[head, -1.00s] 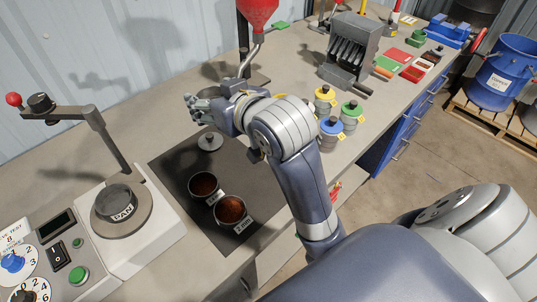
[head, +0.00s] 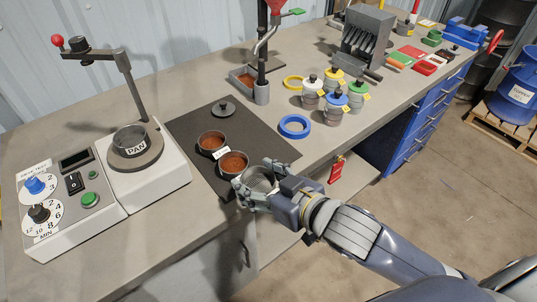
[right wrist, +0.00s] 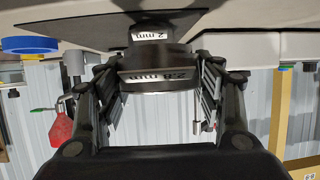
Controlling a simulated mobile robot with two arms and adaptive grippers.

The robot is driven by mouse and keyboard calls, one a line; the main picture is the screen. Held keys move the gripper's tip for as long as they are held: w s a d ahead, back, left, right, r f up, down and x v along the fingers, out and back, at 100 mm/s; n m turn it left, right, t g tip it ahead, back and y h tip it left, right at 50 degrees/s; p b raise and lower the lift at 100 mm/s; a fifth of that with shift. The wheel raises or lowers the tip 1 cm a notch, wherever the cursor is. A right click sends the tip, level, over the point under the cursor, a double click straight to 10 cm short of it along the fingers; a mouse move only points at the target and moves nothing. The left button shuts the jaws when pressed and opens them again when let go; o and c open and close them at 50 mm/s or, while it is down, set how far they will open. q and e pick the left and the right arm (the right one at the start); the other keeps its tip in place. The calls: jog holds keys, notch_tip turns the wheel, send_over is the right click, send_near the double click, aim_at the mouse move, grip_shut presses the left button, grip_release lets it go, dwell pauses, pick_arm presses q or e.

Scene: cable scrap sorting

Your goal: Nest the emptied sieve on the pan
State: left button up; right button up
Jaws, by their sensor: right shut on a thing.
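My right gripper (head: 266,190) is shut on a round metal sieve (head: 259,180) near the front edge of the bench. Its mesh shows grey, with no granules that I can make out. In the right wrist view the held sieve (right wrist: 158,82) carries a "2.8 mm" label and sits between the fingers. The pan (head: 130,139), labelled "PAN", sits on the round plate of the white shaker at the left, open at the top, well away from the gripper. My left gripper is out of view.
Two cups of copper-coloured granules, a rear one (head: 211,141) and a front one (head: 234,162), stand on the dark mat beside my gripper. A lid (head: 223,109) lies behind them. The shaker's clamp arm (head: 132,92) rises behind the pan. A blue ring (head: 294,126) lies right of the mat.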

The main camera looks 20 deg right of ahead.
jog(key=p, duration=0.2)
send_over(266, 152)
jog(key=s, duration=0.2)
jog(key=shift+w+a+f, duration=0.2)
jog(key=shift+a+f, duration=0.15)
jog(key=shift+f, duration=0.25)
jog(key=shift+w+d, duration=0.25)
jog(key=shift+w, duration=0.25)
jog(key=shift+w+d, duration=0.2)
jog(key=shift+w, duration=0.25)
notch_tip(266, 152, down, 3)
jog(key=shift+s+a+r+p, duration=0.1)
jog(key=shift+s+a+p, duration=0.05)
jog(key=shift+p, duration=0.45)
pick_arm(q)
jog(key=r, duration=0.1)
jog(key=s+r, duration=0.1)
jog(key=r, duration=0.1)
pick_arm(e)
jog(key=shift+f, duration=0.25)
jog(key=shift+f, duration=0.15)
jog(key=o, duration=1.2)
jog(key=shift+c, duration=0.2)
